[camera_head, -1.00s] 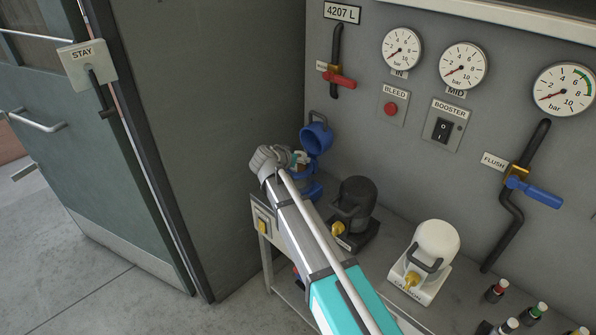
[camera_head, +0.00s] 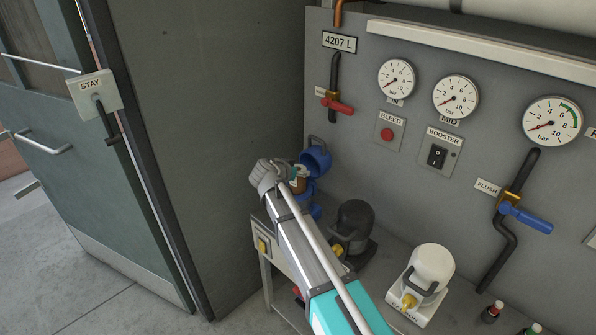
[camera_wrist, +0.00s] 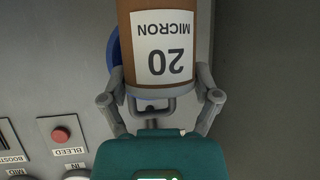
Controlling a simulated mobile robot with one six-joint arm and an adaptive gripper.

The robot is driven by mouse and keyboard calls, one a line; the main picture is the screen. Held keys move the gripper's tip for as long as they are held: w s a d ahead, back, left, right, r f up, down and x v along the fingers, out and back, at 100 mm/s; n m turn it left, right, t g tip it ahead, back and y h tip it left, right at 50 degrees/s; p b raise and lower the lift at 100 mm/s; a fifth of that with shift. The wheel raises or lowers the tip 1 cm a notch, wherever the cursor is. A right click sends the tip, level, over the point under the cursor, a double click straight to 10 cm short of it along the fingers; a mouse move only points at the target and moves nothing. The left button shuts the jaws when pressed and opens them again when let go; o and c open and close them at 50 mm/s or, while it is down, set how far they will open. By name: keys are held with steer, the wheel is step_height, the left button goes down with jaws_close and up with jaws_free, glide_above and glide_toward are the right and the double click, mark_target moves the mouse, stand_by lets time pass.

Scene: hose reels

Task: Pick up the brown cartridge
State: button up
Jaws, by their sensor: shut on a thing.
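The brown cartridge (camera_wrist: 182,92) fills the top of the wrist view, with a white label reading "20 MICRON" upside down in that picture. My gripper (camera_wrist: 162,84) is shut on it, with one finger on each side. In the head view the cartridge (camera_head: 298,186) shows as a small brown shape, partly hidden by my gripper (camera_head: 292,172). It is over or in the opened blue housing (camera_head: 308,190), whose blue lid (camera_head: 316,158) stands tipped back. I cannot tell whether its lower end is clear of the housing.
A black housing (camera_head: 354,222) and a white housing (camera_head: 433,260) stand to the right on the bench. Behind is a grey panel with gauges (camera_head: 455,97), a red-handled valve (camera_head: 338,105) and a blue-handled valve (camera_head: 527,218). A green door (camera_head: 45,190) is at left.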

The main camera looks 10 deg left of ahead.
steer(key=shift+a+r+p, duration=0.1)
steer(key=shift+r+p, duration=2.45)
steer(key=shift+r, duration=0.45)
